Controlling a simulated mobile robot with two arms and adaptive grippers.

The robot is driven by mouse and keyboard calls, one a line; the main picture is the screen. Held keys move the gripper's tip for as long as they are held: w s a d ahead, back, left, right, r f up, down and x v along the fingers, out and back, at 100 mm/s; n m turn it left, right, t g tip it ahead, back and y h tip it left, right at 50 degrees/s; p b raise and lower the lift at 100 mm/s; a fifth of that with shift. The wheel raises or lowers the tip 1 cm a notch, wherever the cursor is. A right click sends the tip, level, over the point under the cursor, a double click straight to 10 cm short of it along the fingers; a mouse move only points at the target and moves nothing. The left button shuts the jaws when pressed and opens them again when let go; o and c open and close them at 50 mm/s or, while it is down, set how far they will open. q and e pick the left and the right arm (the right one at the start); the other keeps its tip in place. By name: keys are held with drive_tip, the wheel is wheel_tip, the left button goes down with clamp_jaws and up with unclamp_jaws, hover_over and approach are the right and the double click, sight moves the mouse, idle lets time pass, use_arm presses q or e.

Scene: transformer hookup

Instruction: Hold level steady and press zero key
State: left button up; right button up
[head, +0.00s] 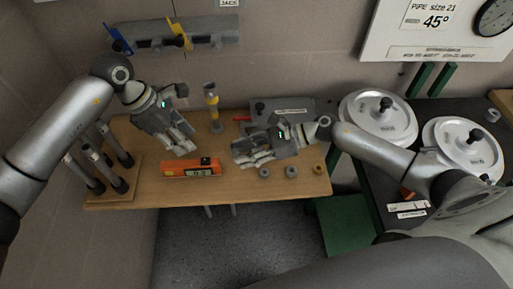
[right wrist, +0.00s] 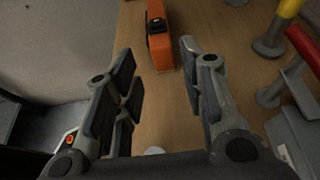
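The orange level (head: 191,168) with a small display and a dark key block on top lies on the wooden table, left of centre in the head view. In the right wrist view the level (right wrist: 161,45) lies beyond the fingers, with its black block facing up. My left gripper (head: 186,147) hangs just above and behind the level, apart from it as far as I can see; its finger gap is hard to make out. My right gripper (head: 244,155) is over the table to the right of the level. In the right wrist view its fingers (right wrist: 155,85) are spread and empty.
A yellow and grey upright tool (head: 213,108) stands behind the level. Several dark-ended rods stand in a rack (head: 120,190) at the left. Small rings (head: 292,171) lie near the right front edge. A grey plate (head: 297,108) is behind my right gripper.

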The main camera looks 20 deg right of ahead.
sight(218, 161)
drive_tip(key=x, duration=0.7)
drive_tip(key=shift+c, duration=0.5)
drive_tip(key=c, duration=0.7)
use_arm(q)
drive_tip(key=shift+c, duration=0.8)
use_arm(e)
clamp_jaws()
use_arm(q)
drive_tip(key=shift+d+r, duration=0.15)
drive_tip(key=shift+r, duration=0.05)
drive_tip(key=shift+c, duration=1.2)
drive_tip(key=r+y, duration=0.1)
drive_tip(key=d+r+m+y, duration=0.1)
drive_tip(key=d+r+y, duration=0.1)
drive_tip(key=r, duration=0.1)
drive_tip(key=shift+s+m, duration=0.1)
drive_tip(key=shift+m, duration=0.2)
clamp_jaws()
use_arm(e)
drive_tip(key=shift+f, duration=0.1)
use_arm(q)
drive_tip(key=shift+d+r+t+y, duration=0.1)
drive_tip(key=shift+r+t+y, duration=0.2)
drive_tip(key=shift+r+y, duration=0.3)
